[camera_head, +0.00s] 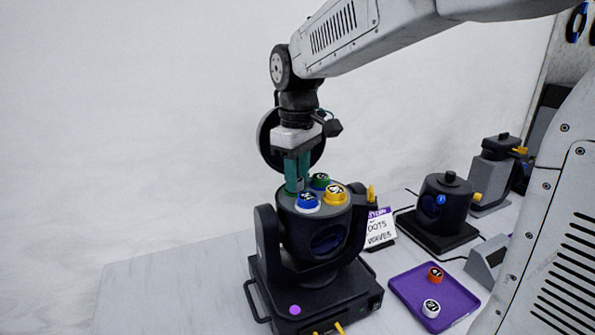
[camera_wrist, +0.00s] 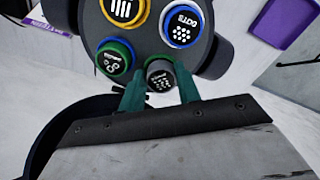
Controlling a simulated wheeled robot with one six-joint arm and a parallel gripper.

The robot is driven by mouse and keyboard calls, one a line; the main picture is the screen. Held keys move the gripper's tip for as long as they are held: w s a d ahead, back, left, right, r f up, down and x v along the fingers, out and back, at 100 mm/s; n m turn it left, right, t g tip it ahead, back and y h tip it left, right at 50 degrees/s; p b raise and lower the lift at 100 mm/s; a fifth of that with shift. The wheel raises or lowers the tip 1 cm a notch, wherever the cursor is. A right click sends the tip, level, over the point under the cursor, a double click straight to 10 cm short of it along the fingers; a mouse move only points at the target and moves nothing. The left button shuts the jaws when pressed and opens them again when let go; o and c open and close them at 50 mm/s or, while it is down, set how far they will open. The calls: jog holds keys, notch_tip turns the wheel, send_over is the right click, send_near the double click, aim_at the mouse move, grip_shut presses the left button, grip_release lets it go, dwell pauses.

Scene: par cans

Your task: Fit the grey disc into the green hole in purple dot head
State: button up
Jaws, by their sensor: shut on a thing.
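The purple dot head is a black moving-head lamp (camera_head: 318,228) with a purple dot (camera_head: 295,310) on its base. Its top carries a green-ringed round piece (camera_head: 320,181), which shows a dark printed face in the wrist view (camera_wrist: 113,60). A blue-ringed piece (camera_head: 306,202) and a yellow-ringed piece (camera_head: 335,194) sit beside it. My gripper (camera_head: 297,186) points down at the top's left rear. Its green fingers are shut on the grey disc (camera_wrist: 160,75), which has a white dotted print. The disc is beside the green piece; whether it touches the top, I cannot tell.
A purple tray (camera_head: 408,300) at the right holds an orange disc (camera_head: 435,274) and a white disc (camera_head: 431,308). A card (camera_head: 380,228) stands right of the lamp. Another black lamp (camera_head: 445,205) and a grey device (camera_head: 495,175) stand farther back. The table's left is clear.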

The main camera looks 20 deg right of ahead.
jog(key=shift+f, duration=0.25)
jog(key=o, duration=1)
jog(key=shift+o, duration=0.2)
jog(key=shift+r, duration=0.15)
notch_tip(320, 180, up, 8)
jog(key=shift+f, duration=0.2)
jog(key=s+d+f+m, duration=0.1)
jog(key=s+f+m, duration=0.1)
jog(key=s, duration=0.6)
jog(key=s+f+m+t, duration=0.1)
jog(key=s+f+m, duration=0.1)
jog(key=s+f, duration=0.3)
jog(key=s+d+f+m, duration=0.1)
jog(key=s+f, duration=0.3)
jog(key=s, duration=0.7)
jog(key=shift+s+d+m, duration=0.2)
jog(key=shift+d+m, duration=0.15)
jog(key=shift+m, duration=0.55)
